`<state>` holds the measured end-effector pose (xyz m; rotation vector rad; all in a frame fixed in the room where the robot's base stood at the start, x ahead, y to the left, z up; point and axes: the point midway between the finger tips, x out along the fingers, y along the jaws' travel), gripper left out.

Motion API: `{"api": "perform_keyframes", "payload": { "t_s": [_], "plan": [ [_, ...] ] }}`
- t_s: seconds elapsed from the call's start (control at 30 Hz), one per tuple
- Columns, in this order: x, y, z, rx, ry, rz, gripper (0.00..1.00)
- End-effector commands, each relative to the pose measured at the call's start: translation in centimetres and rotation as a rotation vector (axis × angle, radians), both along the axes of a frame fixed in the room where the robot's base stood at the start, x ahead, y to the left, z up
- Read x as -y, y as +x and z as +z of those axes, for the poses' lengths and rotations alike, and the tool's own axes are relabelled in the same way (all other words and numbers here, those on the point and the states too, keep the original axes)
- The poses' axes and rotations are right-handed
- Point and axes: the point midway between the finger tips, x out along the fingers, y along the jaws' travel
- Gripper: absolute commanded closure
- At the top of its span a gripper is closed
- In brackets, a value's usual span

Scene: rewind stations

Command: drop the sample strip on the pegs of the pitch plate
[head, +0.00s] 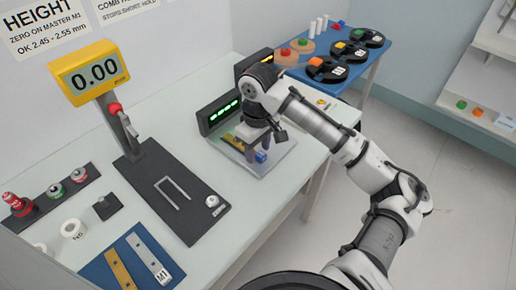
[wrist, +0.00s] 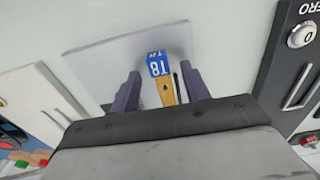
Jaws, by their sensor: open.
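The sample strip is gold with a blue end marked T8. In the wrist view the strip (wrist: 168,93) lies between my two purple fingers, with a visible gap on each side. My gripper (wrist: 160,92) is open around it. The pale pitch plate (wrist: 100,62) also shows in the wrist view. A dark upright pin stands close beside the strip there. I cannot tell whether the strip sits on the pegs.
A green-lit display (head: 218,112) stands behind the plate. The height gauge (head: 150,170) is to the left. A blue mat (head: 128,262) with master strips lies at the front. A blue side table (head: 330,87) with reels stands at the back right.

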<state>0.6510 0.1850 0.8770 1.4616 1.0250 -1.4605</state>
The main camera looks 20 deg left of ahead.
Motion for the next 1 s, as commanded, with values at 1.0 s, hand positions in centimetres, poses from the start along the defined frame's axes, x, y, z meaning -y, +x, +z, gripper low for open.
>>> {"api": "perform_keyframes", "payload": {
  "t_s": [1.0],
  "plan": [
    [0.0, 0.0, 13.3, 0.000, 0.000, 0.001, 0.54]
  ]
}}
